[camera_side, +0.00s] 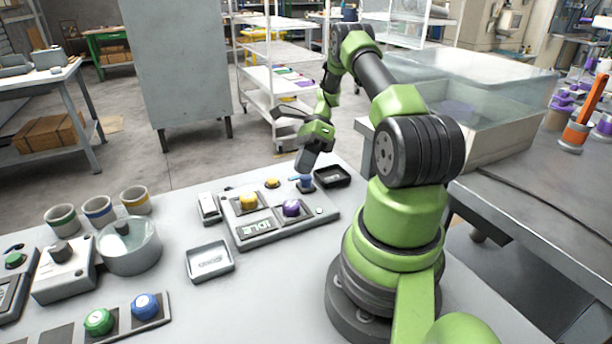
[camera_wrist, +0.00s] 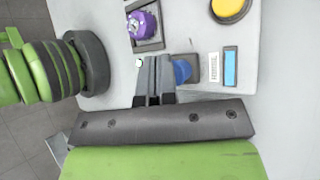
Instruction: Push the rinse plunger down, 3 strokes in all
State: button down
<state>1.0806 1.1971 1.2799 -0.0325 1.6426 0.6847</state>
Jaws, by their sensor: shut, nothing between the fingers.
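The blue plunger (camera_side: 306,180) stands at the back right of the work table, next to a light blue label strip. In the side view my gripper (camera_side: 307,163) is shut and points down just above it. In the wrist view the plunger (camera_wrist: 182,70) shows partly, right beside my shut fingers (camera_wrist: 153,64), which hide part of it. Nothing is between the fingers. I cannot tell whether the fingertips touch the plunger's top.
A grey tray (camera_side: 210,262) lies further forward.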

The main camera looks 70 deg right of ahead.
jog(key=shift+f, duration=0.5)
jog(key=shift+r, duration=0.15)
dwell(0.5)
jog(key=shift+r, duration=1.1)
jog(key=shift+r, duration=2.5)
